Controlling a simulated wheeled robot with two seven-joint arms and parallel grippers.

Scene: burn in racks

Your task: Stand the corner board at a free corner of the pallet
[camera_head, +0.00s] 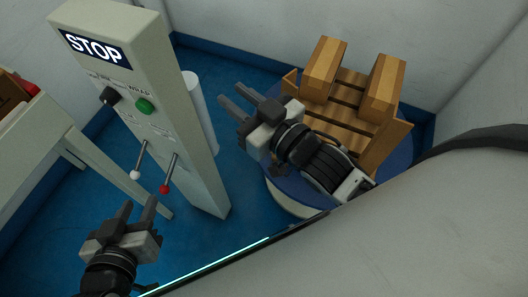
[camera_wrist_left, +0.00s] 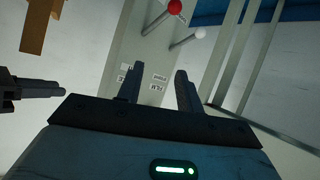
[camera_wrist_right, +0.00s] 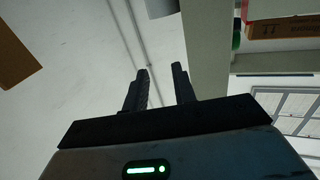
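The pallet load stands on a round blue turntable (camera_head: 283,190) in the head view. Its slatted wooden pallet (camera_head: 345,105) carries two tall tan blocks (camera_head: 323,70) (camera_head: 385,88). A flat tan board (camera_head: 386,146) stands upright along the right front side; I cannot tell whether it is a corner board. My right gripper (camera_head: 244,98) is open and empty, left of the pallet, and its arm hides the front of the load. My left gripper (camera_head: 136,208) is open and empty, low at the left, below the control post's levers. Both wrist views show nothing between the fingers.
A grey control post (camera_head: 150,95) with a STOP sign, a green button and two levers (camera_head: 167,178) (camera_head: 137,165) stands between my grippers. A white roll (camera_head: 200,115) stands behind it. A pale table (camera_head: 38,135) is at the far left. Blue floor is clear between.

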